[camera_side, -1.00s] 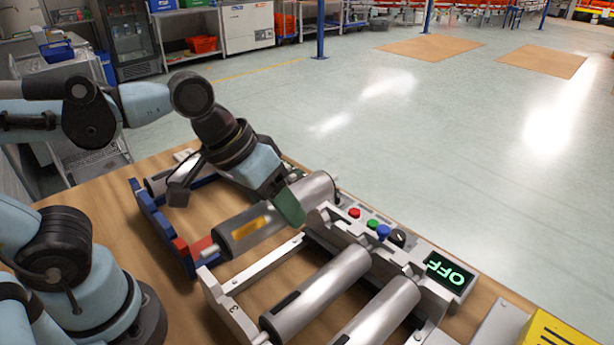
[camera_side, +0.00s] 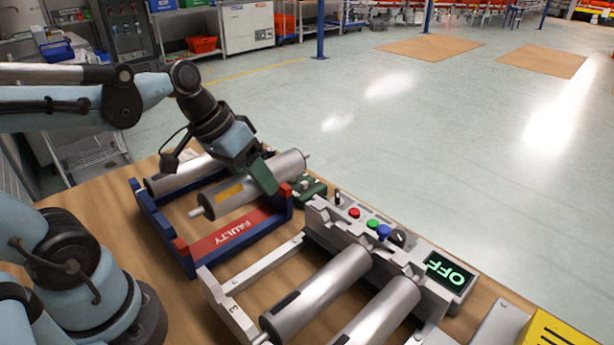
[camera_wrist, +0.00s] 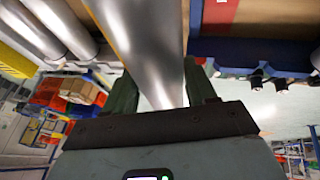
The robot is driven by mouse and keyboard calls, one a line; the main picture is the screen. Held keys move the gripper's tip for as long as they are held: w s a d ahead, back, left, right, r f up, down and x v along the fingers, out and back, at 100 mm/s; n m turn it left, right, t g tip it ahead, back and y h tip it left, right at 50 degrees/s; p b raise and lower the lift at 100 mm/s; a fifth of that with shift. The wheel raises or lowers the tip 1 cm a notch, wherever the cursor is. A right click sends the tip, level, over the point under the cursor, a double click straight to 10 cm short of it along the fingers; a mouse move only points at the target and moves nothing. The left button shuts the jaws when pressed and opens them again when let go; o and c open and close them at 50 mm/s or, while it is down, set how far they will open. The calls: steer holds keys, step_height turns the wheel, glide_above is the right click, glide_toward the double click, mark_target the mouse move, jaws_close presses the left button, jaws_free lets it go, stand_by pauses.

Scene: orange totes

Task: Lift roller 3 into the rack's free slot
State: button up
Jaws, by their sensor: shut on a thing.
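My gripper (camera_side: 262,174) is shut on a silver roller (camera_side: 232,198) with a yellow label, around its middle to far part. The held roller also fills the upper middle of the wrist view (camera_wrist: 150,40), between the two green fingers. In the side view it is over the blue rack (camera_side: 160,222), which has a red plate marked FAULTY (camera_side: 228,236). Another roller (camera_side: 182,176) lies in the rack's far-left part. I cannot tell how high the held roller is above the rack. No number shows on it.
A grey conveyor frame (camera_side: 236,312) holds two silver rollers (camera_side: 322,294), (camera_side: 382,314) at the front. Its control box (camera_side: 378,240) has coloured buttons and a green OFF display (camera_side: 448,272). A yellow case (camera_side: 560,334) is at the bottom right.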

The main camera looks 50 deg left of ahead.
steer(key=a, duration=0.5)
steer(key=s+a+f, duration=0.1)
steer(key=a, duration=0.4)
steer(key=s+a, duration=0.1)
steer(key=a, duration=0.4)
steer(key=shift+s+a+f, duration=0.2)
steer(key=shift+s+f, duration=0.05)
steer(key=shift+f, duration=2.5)
steer(key=shift+f, duration=1.1)
steer(key=o, duration=1.5)
steer(key=shift+c, duration=0.2)
steer(key=shift+s, duration=0.1)
steer(key=v, duration=1.2)
steer(key=shift+a, duration=0.15)
